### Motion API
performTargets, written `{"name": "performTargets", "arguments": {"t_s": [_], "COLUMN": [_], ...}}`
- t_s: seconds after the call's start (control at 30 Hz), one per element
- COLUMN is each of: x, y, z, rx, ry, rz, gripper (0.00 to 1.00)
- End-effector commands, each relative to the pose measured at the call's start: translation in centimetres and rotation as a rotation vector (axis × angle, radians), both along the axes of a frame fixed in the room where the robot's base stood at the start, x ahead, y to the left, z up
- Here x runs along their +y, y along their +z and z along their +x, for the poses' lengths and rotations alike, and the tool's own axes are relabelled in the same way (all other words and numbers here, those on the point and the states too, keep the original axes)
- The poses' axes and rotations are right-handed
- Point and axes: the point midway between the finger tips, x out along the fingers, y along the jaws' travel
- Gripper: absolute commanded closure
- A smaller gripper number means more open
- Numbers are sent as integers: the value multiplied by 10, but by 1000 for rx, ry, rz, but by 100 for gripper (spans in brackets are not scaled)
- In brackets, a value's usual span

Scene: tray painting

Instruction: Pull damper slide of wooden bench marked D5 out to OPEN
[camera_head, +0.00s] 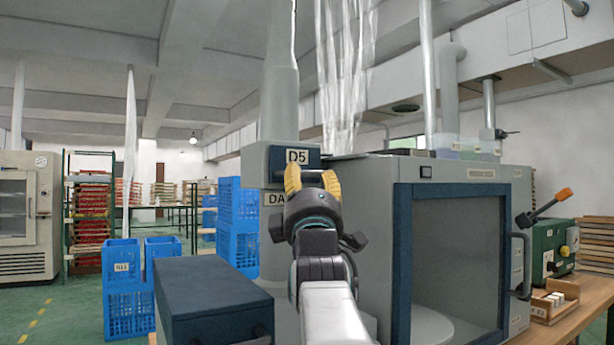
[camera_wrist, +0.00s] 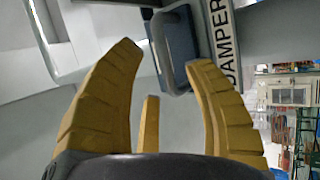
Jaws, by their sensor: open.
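The damper slide (camera_head: 280,158) is a dark blue part on the grey duct column, with a D5 plate (camera_head: 298,156) on its front. My gripper (camera_head: 311,178) is open in front of it, just below the D5 plate.
A grey cabinet (camera_head: 372,185) with a blue-framed window stands close on the right. A dark blue box (camera_head: 210,290) is at lower left, with blue crates (camera_head: 128,290) behind. A wooden bench top (camera_head: 560,310) holds a green box (camera_head: 545,250) with an orange-tipped lever.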

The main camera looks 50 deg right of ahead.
Motion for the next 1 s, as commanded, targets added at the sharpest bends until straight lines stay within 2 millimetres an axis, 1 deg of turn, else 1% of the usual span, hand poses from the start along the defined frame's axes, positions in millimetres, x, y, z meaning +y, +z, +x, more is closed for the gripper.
{"name": "performTargets", "arguments": {"t_s": [0.1, 0.33, 0.57, 0.87, 0.9, 1.0], "x": [-10, -21, -25, -26, -26, -26], "y": [8, 18, 22, 22, 22, 22], "z": [10, 22, 26, 27, 27, 27], "rx": [2, 2, 1, 1, 1, 1], "ry": [1, 1, 1, 1, 1, 1], "rz": [2, 2, 2, 2, 2, 2], "gripper": [53, 53, 53, 53, 52, 60]}}
